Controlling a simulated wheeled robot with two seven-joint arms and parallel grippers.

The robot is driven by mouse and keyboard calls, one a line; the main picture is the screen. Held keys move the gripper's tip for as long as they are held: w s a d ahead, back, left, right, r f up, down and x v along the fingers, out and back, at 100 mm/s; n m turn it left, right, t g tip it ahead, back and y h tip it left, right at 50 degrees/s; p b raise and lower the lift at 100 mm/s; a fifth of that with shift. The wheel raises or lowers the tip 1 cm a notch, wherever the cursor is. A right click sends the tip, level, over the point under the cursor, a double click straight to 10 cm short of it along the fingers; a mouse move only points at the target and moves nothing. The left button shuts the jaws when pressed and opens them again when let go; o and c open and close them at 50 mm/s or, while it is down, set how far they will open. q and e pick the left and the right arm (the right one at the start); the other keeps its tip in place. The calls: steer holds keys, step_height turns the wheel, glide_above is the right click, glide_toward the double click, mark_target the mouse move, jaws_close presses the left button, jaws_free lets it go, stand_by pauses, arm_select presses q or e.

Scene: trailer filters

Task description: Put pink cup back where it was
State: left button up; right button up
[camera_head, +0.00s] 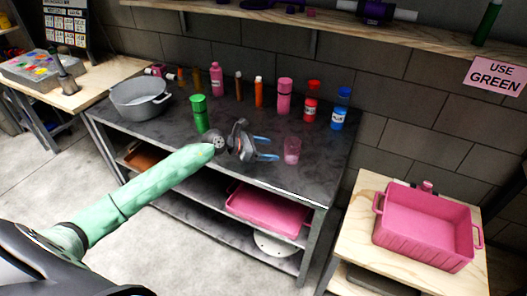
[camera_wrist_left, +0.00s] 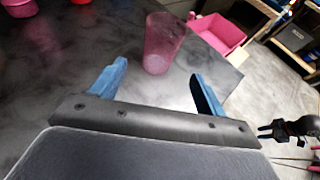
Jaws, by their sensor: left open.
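The pink cup (camera_head: 292,150) is translucent and stands upright on the dark bench top, near its front right. My left gripper (camera_head: 268,148) is just left of the cup, with its blue fingers apart and pointing toward it. In the left wrist view the pink cup (camera_wrist_left: 161,44) stands ahead of the open blue fingers (camera_wrist_left: 155,85), roughly between their tips. The cup looks free of the fingers. My right gripper does not show clearly in the head view; a dark gripper (camera_wrist_left: 290,128) appears at the right edge of the left wrist view, its jaw state unclear.
Bottles line the bench's back, including a pink bottle (camera_head: 284,96), a red one (camera_head: 311,102) and a blue one (camera_head: 341,108). A green bottle (camera_head: 199,113) and grey pot (camera_head: 140,97) stand left. A pink tub (camera_head: 425,262) sits on the right-hand wooden table.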

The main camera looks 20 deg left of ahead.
steer(key=shift+w+r, duration=0.15)
steer(key=shift+r, duration=0.75)
